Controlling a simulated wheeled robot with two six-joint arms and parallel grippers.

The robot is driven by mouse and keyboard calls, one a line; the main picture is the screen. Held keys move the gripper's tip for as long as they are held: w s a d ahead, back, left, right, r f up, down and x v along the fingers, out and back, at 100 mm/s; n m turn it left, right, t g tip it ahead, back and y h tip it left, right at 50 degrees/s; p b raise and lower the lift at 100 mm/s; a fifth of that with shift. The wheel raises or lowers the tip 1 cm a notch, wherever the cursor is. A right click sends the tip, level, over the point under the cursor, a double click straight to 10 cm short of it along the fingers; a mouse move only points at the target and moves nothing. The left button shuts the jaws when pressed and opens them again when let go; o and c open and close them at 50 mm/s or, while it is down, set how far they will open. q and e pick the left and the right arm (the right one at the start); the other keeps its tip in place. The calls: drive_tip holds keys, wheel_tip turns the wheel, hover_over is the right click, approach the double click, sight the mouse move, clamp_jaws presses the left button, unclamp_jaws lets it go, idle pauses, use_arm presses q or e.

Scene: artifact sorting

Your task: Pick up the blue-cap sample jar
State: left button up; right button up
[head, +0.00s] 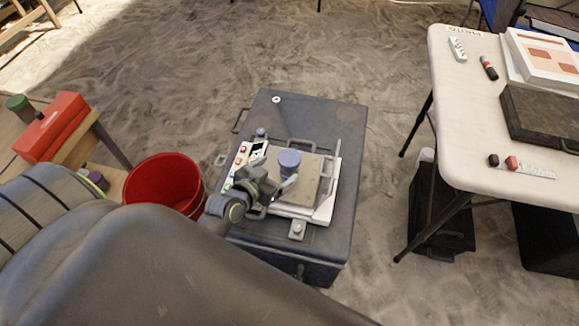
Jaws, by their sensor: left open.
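The blue-cap sample jar (289,161) stands upright on a beige and white board (322,207) on top of a dark grey case (338,130). My left gripper (284,187) is open just in front of the jar, with its jaws pointing toward the jar's near side. The picture is too small to tell whether a finger touches the jar. The jar's lower part is partly hidden by the gripper. My right gripper is not in view.
A red bucket (165,180) stands left of the case. A wooden bench with a red box (52,126) is at the far left. A white table (460,120) stands to the right. Sandy floor (240,60) lies clear behind the case.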

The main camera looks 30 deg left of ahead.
sight(285, 163)
use_arm(q)
drive_tip(key=shift+r+x, duration=0.15)
drive_tip(key=shift+x, duration=1.6)
drive_tip(key=shift+r+x, duration=0.2)
drive_tip(key=shift+x, duration=1.5)
drive_tip(key=shift+w+d, duration=0.1)
drive_tip(key=shift+w, duration=0.05)
drive_tip(key=c, duration=1.2)
